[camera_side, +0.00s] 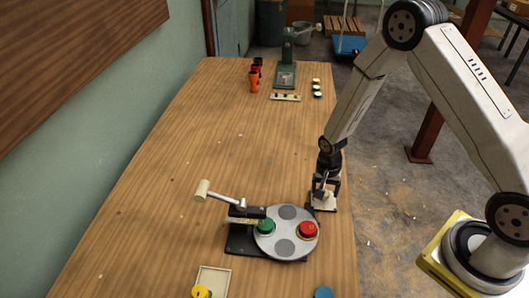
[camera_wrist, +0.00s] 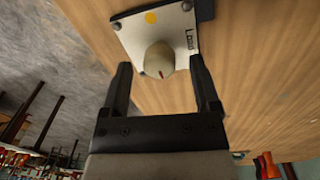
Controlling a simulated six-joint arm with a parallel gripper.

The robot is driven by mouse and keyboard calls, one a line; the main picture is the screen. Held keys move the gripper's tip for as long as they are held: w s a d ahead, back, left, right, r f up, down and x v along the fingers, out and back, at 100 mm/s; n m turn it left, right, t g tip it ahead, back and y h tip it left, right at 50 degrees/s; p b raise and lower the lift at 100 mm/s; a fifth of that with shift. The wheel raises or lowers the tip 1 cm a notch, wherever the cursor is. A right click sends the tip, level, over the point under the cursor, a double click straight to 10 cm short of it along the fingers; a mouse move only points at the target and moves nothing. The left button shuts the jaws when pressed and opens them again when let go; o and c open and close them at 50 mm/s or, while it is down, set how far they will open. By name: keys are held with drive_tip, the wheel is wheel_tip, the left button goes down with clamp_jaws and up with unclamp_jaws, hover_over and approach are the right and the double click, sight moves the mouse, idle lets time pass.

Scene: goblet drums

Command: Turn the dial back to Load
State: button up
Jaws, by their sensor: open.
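The dial (camera_wrist: 158,58) is a rounded cream knob with a small red mark, on a pale plate (camera_wrist: 130,38) screwed down near the table's edge. The word Load is printed along the plate's right side in the wrist view, and a yellow dot is at its upper part. The red mark is on the knob's near side, not facing the word Load. My gripper (camera_wrist: 160,66) is open, with one finger on each side of the knob and gaps visible. In the side view my gripper (camera_side: 325,188) is low over the plate (camera_side: 322,205), hiding most of the knob.
Left of the plate is a grey turntable (camera_side: 286,248) carrying a green piece (camera_side: 265,227) and a red piece (camera_side: 307,230), with a lever handle (camera_side: 203,190) beside it. A shallow tray (camera_side: 214,278) lies in front. A green press (camera_side: 286,72) and orange goblets (camera_side: 254,82) stand far back. The table's middle is clear.

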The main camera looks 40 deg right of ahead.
drive_tip(key=shift+f, duration=0.3)
clamp_jaws()
